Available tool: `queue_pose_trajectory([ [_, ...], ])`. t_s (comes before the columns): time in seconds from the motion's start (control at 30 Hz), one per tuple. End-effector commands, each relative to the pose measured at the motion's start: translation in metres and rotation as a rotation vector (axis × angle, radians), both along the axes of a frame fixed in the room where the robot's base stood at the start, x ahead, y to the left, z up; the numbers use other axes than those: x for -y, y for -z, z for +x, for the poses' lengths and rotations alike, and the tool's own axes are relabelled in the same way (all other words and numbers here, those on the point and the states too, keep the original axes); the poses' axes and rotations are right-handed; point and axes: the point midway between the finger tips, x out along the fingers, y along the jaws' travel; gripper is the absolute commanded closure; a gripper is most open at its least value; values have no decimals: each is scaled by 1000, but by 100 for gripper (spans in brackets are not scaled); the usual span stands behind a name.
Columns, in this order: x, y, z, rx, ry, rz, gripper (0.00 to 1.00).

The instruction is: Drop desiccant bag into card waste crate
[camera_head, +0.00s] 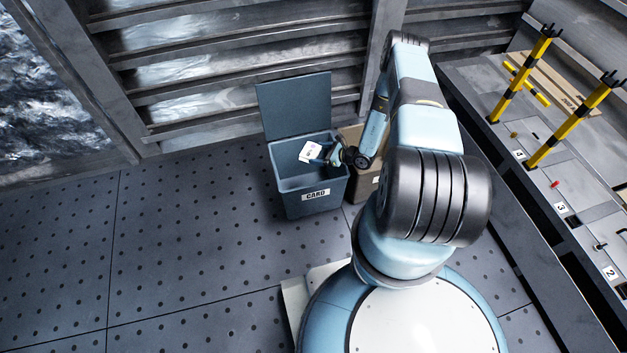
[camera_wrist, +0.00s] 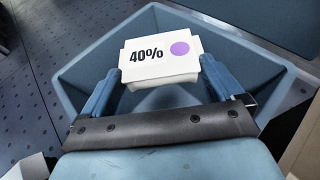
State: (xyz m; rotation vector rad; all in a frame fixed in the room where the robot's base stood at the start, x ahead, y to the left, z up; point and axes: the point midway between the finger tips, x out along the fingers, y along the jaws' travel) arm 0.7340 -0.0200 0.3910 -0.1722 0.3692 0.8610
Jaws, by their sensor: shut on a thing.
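The desiccant bag (camera_head: 310,151) is a small white packet. In the wrist view the bag (camera_wrist: 160,57) shows "40%" and a purple dot. My gripper (camera_head: 322,155) is shut on it, with one blue finger on each side in the wrist view (camera_wrist: 160,80). The card waste crate (camera_head: 314,203) is a blue-grey bin labelled "CARD", with its lid standing open at the back. The bag is over the crate's open mouth in both views. The crate's walls (camera_wrist: 85,75) surround the bag in the wrist view. How far the bag is above the crate's floor is hard to tell.
A brown box (camera_head: 352,183) stands right beside the crate, partly hidden by my arm. A slatted wall (camera_head: 240,55) is behind. A grey bench (camera_head: 540,150) with yellow-black posts and numbered places runs along the right. The dotted floor (camera_head: 190,240) at left is clear.

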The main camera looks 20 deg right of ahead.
Motion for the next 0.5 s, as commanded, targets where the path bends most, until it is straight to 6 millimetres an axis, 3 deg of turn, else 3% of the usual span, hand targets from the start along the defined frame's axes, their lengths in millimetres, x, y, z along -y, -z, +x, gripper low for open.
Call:
queue_pose_trajectory([
  [0.2,-1,20,0,-1,0,1,41],
  [0.5,0,27,1,1,0,1,41],
])
